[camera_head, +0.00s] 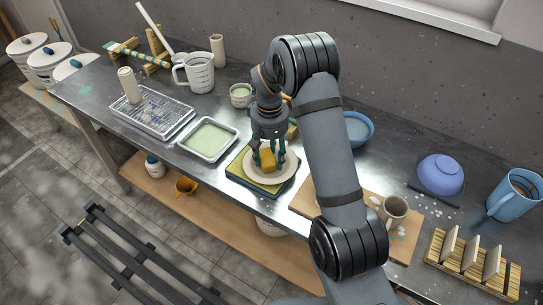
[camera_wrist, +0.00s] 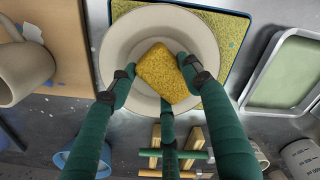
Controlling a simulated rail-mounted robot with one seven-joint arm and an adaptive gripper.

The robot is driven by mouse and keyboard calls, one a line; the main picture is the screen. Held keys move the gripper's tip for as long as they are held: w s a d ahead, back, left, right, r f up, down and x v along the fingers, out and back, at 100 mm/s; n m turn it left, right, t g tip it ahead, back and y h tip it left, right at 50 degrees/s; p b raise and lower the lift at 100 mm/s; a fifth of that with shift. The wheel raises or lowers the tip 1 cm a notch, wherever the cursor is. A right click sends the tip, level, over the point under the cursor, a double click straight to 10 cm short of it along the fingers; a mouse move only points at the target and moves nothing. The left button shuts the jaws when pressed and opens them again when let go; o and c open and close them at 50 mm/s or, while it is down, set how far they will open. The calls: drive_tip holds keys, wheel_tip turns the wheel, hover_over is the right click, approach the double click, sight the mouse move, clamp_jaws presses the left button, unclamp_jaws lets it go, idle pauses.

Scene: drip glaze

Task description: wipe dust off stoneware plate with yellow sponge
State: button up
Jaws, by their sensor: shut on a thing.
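The stoneware plate (camera_head: 287,171) is round and cream-coloured, and lies on a yellow speckled square board (camera_head: 240,175) near the table's front edge. In the wrist view the plate (camera_wrist: 118,42) fills the upper middle. The yellow sponge (camera_head: 267,160) is over the plate's middle, and in the wrist view the sponge (camera_wrist: 170,78) sits slightly tilted within the plate's rim. My gripper (camera_wrist: 157,72), with green fingers, is shut on the sponge from both sides. I cannot tell whether the sponge touches the plate. No dust on the plate is clear to see.
A tray of pale green glaze (camera_head: 209,138) stands just left of the board. A wooden board with a mug (camera_head: 394,209) is to the right. A blue bowl (camera_head: 357,129) is behind my arm. A wire rack tray (camera_head: 151,112) is further left.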

drive_tip(key=shift+w+a, duration=0.1)
drive_tip(key=shift+w+a+r+p, duration=0.1)
drive_tip(key=shift+w+a+p, duration=0.25)
drive_tip(key=shift+a, duration=0.1)
drive_tip(key=shift+w+a, duration=0.25)
drive_tip(key=shift+a, duration=0.1)
drive_tip(key=shift+s+d, duration=0.1)
drive_tip(key=shift+s+d+f+b, duration=0.25)
drive_tip(key=shift+s+d+b, duration=0.1)
drive_tip(key=shift+d+b, duration=0.15)
drive_tip(key=shift+s+d+r+b, duration=0.1)
drive_tip(key=shift+s+d+b, duration=0.75)
drive_tip(key=shift+s+d, duration=0.55)
drive_tip(key=shift+w, duration=0.1)
drive_tip(key=shift+r, duration=0.1)
